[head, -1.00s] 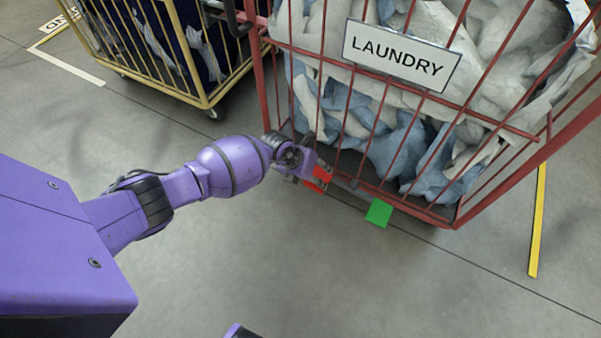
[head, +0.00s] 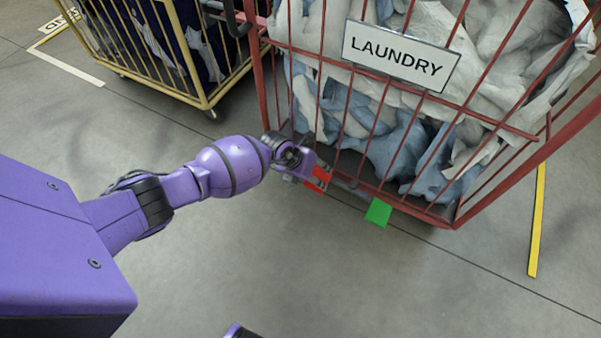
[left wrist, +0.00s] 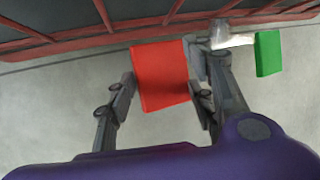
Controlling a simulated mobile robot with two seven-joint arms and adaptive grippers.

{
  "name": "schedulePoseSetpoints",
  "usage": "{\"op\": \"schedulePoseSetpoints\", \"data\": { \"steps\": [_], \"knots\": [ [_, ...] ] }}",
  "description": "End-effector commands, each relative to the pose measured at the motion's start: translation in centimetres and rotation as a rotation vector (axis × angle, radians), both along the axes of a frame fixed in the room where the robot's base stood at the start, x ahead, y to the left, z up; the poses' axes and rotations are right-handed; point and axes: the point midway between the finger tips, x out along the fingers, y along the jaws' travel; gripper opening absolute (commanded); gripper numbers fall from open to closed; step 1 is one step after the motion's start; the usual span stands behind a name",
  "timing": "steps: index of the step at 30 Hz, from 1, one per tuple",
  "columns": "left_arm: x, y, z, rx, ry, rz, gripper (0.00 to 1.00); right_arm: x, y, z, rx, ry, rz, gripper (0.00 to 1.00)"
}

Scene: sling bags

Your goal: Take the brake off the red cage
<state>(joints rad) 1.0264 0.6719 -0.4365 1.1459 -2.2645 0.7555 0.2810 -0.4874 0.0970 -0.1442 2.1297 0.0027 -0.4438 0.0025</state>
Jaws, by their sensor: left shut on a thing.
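The red cage (head: 398,108) is a red-barred trolley with a LAUNDRY sign, full of white and blue cloth. At its lower front edge are a red pedal (head: 320,176) and a green pedal (head: 378,212). In the left wrist view the red pedal (left wrist: 162,75) stands between the two fingers, and the green pedal (left wrist: 268,53) is to the right, beyond a pale metal bar. My left gripper (head: 318,178) is shut on the red pedal, with a finger against each side (left wrist: 160,92). The green pedal is untouched. My right gripper is not in view.
A yellow-barred cage (head: 170,45) with dark and white cloth stands at the upper left, close to the red cage. A yellow floor strip (head: 537,220) lies at the right. The grey floor in front of the red cage is clear.

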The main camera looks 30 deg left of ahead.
Motion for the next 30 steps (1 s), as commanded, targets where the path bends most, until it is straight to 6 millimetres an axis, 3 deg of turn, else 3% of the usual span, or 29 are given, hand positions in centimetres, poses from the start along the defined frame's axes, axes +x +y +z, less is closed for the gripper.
{"op": "schedulePoseSetpoints", "data": {
  "steps": [1, 2, 6, 30],
  "knots": [
    [0.11, -2.34, 0.30, -0.031, -0.009, -0.018, 0.02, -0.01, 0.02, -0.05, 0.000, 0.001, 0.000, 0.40],
    [0.12, -2.34, 0.31, -0.031, -0.009, -0.018, 0.53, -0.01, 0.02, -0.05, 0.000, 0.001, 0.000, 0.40],
    [0.10, -2.28, 0.32, -0.030, -0.008, -0.017, 0.71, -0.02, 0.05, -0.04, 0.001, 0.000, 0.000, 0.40],
    [-0.02, -1.41, 0.24, -0.019, -0.002, -0.009, 0.73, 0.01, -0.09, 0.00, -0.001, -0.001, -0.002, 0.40]
  ]
}}
